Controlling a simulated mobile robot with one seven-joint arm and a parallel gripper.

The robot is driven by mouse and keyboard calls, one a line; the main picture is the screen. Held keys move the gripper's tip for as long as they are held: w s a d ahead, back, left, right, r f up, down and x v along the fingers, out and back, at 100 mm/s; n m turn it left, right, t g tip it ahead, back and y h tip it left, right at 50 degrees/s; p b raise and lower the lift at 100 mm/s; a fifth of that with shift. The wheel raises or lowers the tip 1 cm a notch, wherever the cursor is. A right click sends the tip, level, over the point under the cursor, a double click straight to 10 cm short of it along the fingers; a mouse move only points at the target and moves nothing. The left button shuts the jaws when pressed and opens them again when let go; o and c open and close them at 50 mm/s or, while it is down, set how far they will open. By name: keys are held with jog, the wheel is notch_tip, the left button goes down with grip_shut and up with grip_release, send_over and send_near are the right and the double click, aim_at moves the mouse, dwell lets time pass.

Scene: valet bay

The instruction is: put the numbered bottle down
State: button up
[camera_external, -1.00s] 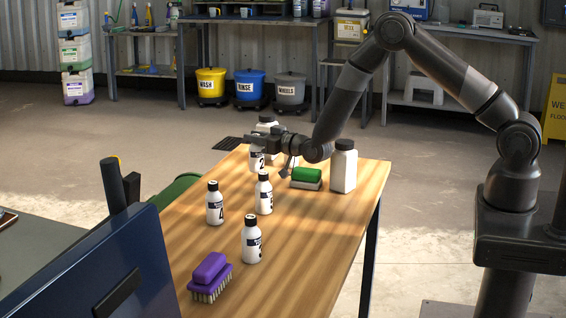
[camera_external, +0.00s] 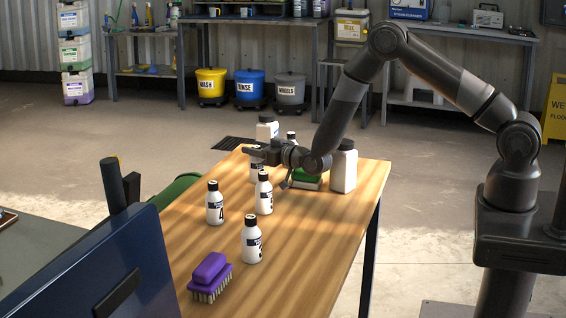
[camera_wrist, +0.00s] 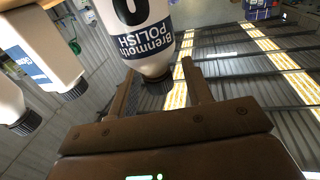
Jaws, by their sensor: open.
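My gripper (camera_external: 262,155) is low over the far part of the wooden table, with its jaws open. A small white numbered bottle (camera_external: 256,172) with a dark label stands upright there, partly hidden by the gripper.
A white jug (camera_external: 267,130) and a small bottle (camera_external: 291,137) are behind. A purple brush (camera_external: 210,277) lies at the near end. The table's right front (camera_external: 320,240) is clear.

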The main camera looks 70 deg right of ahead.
jog(key=shift+r, duration=0.1)
jog(key=shift+s, duration=0.15)
jog(key=v, duration=1.2)
jog(key=s+a+r+n+g+y, duration=0.1)
jog(key=s+a+r+g, duration=0.15)
jog(key=r, duration=0.45)
jog(key=s+a+r+g+y, duration=0.1)
jog(key=s+r, duration=0.3)
jog(key=r, duration=0.3)
jog(key=s+a+r+n+g+y, duration=0.1)
jog(key=s+r+g+y, duration=0.15)
jog(key=r, duration=0.45)
jog(key=s+r+g, duration=0.3)
jog(key=s, duration=1.2)
jog(key=s+r+g, duration=0.3)
jog(key=s, duration=1.2)
jog(key=shift+a+n, duration=0.3)
jog(key=shift+a, duration=0.1)
jog(key=shift+h, duration=0.25)
